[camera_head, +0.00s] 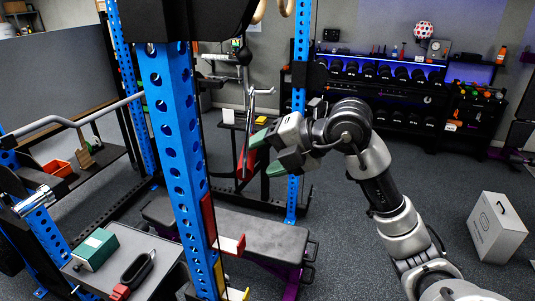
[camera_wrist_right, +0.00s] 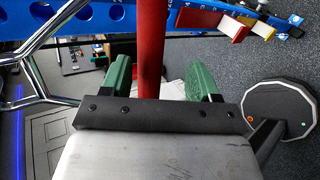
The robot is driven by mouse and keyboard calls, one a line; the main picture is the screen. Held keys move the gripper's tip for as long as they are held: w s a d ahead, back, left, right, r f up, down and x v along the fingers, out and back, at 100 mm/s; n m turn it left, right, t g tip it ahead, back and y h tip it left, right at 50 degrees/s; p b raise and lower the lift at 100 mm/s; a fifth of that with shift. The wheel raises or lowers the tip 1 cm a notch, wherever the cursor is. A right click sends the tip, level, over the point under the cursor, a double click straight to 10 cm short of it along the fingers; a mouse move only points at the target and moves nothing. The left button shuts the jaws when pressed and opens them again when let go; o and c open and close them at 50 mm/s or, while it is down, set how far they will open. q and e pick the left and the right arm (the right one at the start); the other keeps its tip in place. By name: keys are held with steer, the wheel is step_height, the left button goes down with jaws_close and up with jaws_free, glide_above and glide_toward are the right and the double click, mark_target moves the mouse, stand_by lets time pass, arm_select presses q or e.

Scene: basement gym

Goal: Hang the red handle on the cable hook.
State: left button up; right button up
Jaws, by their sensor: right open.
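A red handle (camera_head: 247,163) shows as a narrow upright red piece, just left of my right gripper (camera_head: 262,154). In the right wrist view the red handle (camera_wrist_right: 151,45) is a long bar running between the two green fingers of my right gripper (camera_wrist_right: 159,78). The gripper is open, with space beside the bar. A branched chrome piece (camera_head: 250,105) rises just above the red handle. I cannot make out the cable hook, or whether the handle bears on it. The handle's lower part is hidden behind the gripper's palm in the wrist view. My left gripper is out of view.
A blue perforated rack post (camera_head: 172,130) stands left of the gripper, and another (camera_head: 298,80) close behind it. A bench (camera_head: 250,232) lies below. A grey table (camera_head: 125,252) holds a green box (camera_head: 95,249) and a black strap item (camera_head: 137,270). Floor at right is mostly clear.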

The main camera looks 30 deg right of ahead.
steer(key=b+v, duration=0.4)
steer(key=v, duration=0.7)
steer(key=shift+f, duration=0.1)
